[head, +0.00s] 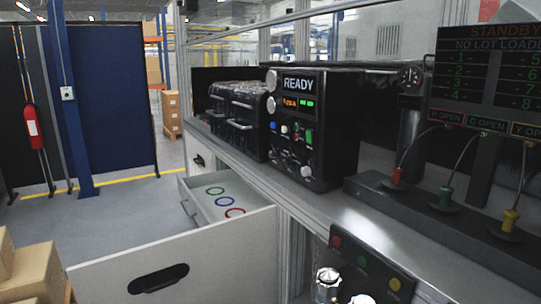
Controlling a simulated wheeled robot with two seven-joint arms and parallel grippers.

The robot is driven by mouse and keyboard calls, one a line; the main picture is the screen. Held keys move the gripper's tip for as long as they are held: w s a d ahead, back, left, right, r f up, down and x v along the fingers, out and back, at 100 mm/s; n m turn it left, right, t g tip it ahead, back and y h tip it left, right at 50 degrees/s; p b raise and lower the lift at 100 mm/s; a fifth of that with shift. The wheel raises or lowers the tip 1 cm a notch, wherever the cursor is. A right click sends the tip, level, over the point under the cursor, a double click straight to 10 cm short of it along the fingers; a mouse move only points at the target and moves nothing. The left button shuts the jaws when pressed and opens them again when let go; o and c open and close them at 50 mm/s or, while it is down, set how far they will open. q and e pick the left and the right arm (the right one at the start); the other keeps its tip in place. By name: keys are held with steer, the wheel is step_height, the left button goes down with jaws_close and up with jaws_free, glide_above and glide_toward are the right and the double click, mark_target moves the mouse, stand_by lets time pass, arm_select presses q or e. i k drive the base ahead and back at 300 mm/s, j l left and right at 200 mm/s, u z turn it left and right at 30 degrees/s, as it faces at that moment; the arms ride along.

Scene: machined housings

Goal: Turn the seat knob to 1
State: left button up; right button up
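A black machine (318,125) stands on the bench, its front panel facing left toward the drawer. Its screen (299,84) reads READY, with small orange and green readouts below. Pale round knobs sit on the panel: an upper one (271,80), one under it (270,104) and a low one (306,171). Small coloured buttons lie between them. The labels are too small to read, so I cannot tell which knob is the seat knob or where it points. Neither of my grippers is in view.
An open drawer (170,262) holds green, blue and red rings. A dark rack of clear-fronted units (238,120) stands behind the machine. Silver knob-like parts (327,284) show at bottom. Boxes (35,270) are at lower left.

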mark_target(272, 153)
steer(key=i+j+z, duration=0.25)
steer(key=i, duration=0.25)
steer(key=i+j+z, duration=0.2)
steer(key=i, duration=0.25)
steer(key=i+j+z, duration=0.25)
steer(key=i+j, duration=0.1)
steer(key=i, duration=0.1)
